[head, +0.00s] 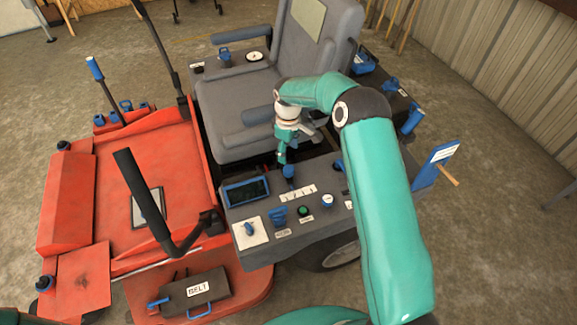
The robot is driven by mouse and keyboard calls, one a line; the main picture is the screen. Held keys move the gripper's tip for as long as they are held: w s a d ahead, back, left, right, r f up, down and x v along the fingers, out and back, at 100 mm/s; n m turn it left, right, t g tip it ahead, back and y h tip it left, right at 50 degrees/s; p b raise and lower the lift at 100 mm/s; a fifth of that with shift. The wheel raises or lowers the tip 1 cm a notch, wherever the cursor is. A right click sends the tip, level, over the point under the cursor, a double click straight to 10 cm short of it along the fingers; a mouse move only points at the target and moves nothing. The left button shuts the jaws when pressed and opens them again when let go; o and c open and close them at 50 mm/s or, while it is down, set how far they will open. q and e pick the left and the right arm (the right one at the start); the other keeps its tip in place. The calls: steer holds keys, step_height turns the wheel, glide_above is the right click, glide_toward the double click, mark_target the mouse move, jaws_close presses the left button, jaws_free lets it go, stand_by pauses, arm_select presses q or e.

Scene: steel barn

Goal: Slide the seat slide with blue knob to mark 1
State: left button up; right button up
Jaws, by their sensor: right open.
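A blue knob (289,171) stands on the grey side console beside the seat, just behind a white strip with marks (298,192). It looks like the seat slide's knob; the marks are too small to read. My right gripper (282,157) points down just above and left of the knob, close to it. It is open and holds nothing. Whether the fingers touch the knob cannot be told. My left gripper is not in view.
The console carries a dark screen (247,190), a blue lever (278,215), a green button (303,210) and a white dial (327,201). The grey seat (235,105) and its armrest are close to my right gripper. A black control bar (140,188) rises at left.

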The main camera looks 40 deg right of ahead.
mark_target(288, 168)
step_height(288, 168, down, 10)
steer(key=shift+s+r+p, duration=0.1)
steer(key=shift+r+p, duration=0.15)
steer(key=shift+p, duration=0.55)
jaws_close()
